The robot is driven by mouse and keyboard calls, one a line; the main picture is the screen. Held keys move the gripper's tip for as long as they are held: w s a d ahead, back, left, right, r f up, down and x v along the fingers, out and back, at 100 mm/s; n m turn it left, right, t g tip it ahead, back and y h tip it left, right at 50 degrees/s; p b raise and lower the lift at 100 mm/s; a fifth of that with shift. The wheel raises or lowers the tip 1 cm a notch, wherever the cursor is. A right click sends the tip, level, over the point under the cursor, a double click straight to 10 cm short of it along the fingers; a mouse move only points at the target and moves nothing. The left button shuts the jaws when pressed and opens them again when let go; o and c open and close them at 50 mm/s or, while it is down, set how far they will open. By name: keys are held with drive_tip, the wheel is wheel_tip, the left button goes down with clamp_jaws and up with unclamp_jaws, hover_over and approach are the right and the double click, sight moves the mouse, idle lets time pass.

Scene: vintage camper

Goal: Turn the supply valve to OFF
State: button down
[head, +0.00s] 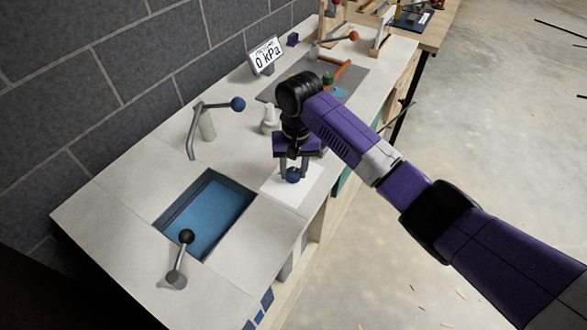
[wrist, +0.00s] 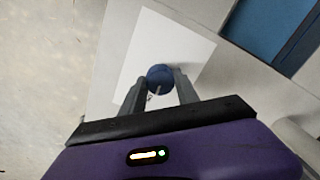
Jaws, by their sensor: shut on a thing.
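My gripper (head: 293,174) points down over the near side of the counter, on a white square (head: 308,191). Its fingers are closed around a dark blue ball knob (head: 293,176). In the wrist view the blue knob (wrist: 159,78) sits between the fingertips, with a thin metal stem showing beside it. This knob appears to be the handle of the supply valve. The valve's body and any ON or OFF marking are hidden or too small to tell.
A faucet (head: 207,124) with a blue-tipped lever stands behind the blue sink (head: 208,212). A black-knobbed lever (head: 178,263) rises at the sink's near corner. A pale fitting (head: 269,121) stands left of my gripper.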

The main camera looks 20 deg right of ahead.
drive_tip(key=n+p, duration=0.1)
drive_tip(key=n, duration=0.2)
drive_tip(key=shift+n, duration=0.4)
drive_tip(key=n+p, duration=0.1)
drive_tip(key=n, duration=0.3)
drive_tip(key=shift+a+n, duration=0.1)
drive_tip(key=shift+n, duration=0.2)
drive_tip(key=n+p, duration=0.1)
drive_tip(key=n, duration=0.3)
drive_tip(key=shift+w+g, duration=0.1)
drive_tip(key=shift+g, duration=0.2)
drive_tip(key=shift+n, duration=2.4)
drive_tip(key=c, duration=0.9)
unclamp_jaws()
